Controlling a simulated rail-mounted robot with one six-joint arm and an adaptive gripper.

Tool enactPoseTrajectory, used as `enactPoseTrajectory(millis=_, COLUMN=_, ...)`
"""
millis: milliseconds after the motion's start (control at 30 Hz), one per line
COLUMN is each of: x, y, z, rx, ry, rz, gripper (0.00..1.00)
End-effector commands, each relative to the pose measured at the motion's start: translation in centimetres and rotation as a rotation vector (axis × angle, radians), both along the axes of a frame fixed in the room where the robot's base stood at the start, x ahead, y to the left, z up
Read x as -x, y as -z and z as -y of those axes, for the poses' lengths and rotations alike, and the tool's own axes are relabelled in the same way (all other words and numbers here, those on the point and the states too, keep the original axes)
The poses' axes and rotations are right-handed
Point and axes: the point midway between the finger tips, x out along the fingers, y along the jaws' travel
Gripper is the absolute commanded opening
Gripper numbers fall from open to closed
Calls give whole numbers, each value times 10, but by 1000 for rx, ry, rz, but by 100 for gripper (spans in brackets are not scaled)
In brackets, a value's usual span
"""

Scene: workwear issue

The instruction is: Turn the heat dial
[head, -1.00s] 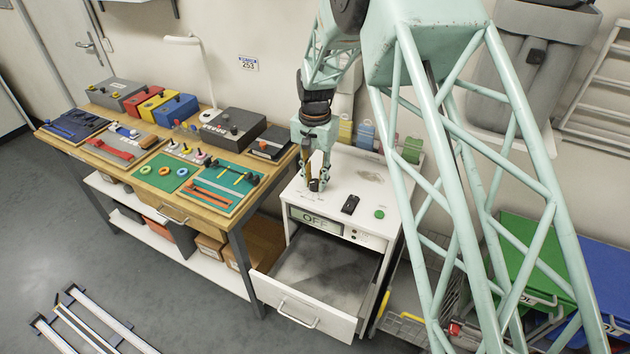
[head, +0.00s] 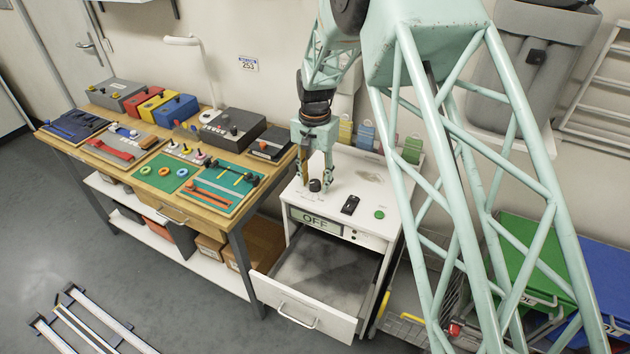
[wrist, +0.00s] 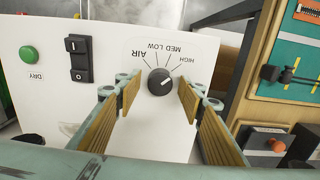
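The black heat dial (wrist: 161,81) sits on the white cabinet top (wrist: 60,110), ringed by the printed marks AIR, LOW, MED and HIGH. A pale line shows on the dial toward its right side, on the HIGH side of the marks. My gripper (wrist: 158,95) is open, with one ridged finger on each side of the dial and a visible gap to it. In the head view my gripper (head: 315,185) is at the dial (head: 315,185), pointing down. The front display (head: 316,221) reads OFF.
A black rocker switch (head: 350,204) and a green DRY button (head: 379,214) are on the same top. The cabinet's drawer (head: 302,310) is pulled out and looks empty. A wooden bench (head: 205,215) with boxes and boards stands to the left.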

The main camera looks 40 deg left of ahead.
Motion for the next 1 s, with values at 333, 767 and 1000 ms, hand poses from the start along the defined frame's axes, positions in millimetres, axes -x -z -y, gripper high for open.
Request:
enactPoseTrajectory(millis=333, x=0, y=-22, z=0, rx=-1, ry=0, rz=1, gripper=36)
enactPoseTrajectory(millis=767, x=-1, y=-83, z=-1, rx=-2, ry=0, rz=2, gripper=36)
enactPoseTrajectory(millis=1000, x=-1, y=-109, z=-1, rx=-1, ry=0, rz=1, gripper=36)
